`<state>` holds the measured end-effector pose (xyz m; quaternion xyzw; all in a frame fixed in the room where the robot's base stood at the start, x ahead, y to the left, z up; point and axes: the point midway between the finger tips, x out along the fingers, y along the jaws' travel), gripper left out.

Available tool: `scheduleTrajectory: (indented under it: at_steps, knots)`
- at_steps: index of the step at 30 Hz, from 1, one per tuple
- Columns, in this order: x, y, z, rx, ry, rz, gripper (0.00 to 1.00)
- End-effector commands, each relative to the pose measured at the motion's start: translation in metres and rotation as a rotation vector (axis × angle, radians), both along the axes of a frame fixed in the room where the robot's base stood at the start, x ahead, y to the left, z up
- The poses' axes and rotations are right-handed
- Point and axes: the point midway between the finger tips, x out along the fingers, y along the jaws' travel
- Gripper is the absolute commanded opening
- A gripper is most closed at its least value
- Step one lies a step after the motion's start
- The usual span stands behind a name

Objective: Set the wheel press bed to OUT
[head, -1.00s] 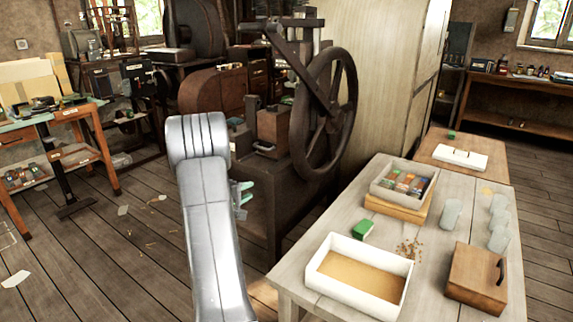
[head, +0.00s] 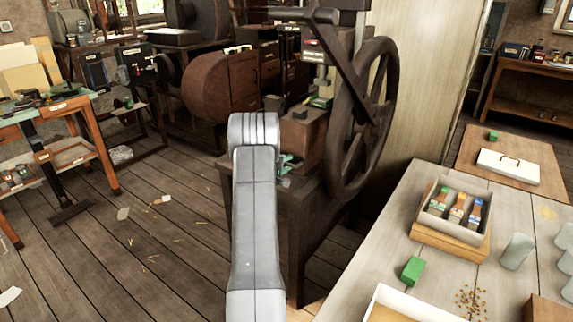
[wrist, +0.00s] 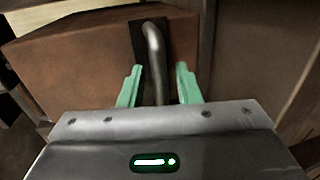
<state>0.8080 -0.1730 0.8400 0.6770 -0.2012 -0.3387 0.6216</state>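The wheel press is dark metal, with a large spoked handwheel (head: 361,120) on its right side. A brown block (head: 308,136), which looks like the press bed, sits low in its frame; its travel position cannot be told. In the wrist view the brown block (wrist: 75,62) fills the upper left, with a bent metal handle (wrist: 154,55) on a dark plate. My gripper (wrist: 158,85) is open, its teal fingers on either side of the handle with gaps showing. In the head view my gripper (head: 288,164) is at the block's front, partly hidden by my arm.
A pale table (head: 400,213) at right holds an open box (head: 449,222) of colored packets and a green block (head: 412,270). A workbench (head: 50,112) stands at left.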

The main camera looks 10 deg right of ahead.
Motion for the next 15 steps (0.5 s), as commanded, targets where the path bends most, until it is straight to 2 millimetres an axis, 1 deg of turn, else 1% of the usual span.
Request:
scheduleTrajectory:
  at_steps: [2,3,7,15]
  knots:
    - [-0.0001,0.0001,-0.0001,0.0,0.0,0.0,0.3]
    - [-0.0002,0.0002,-0.0001,0.0,0.0,0.0,0.26]
    - [-0.0002,0.0002,0.0001,0.0,0.0,0.0,0.01]
    - [-0.0009,0.0008,-0.0006,0.0,0.0,0.0,0.0]
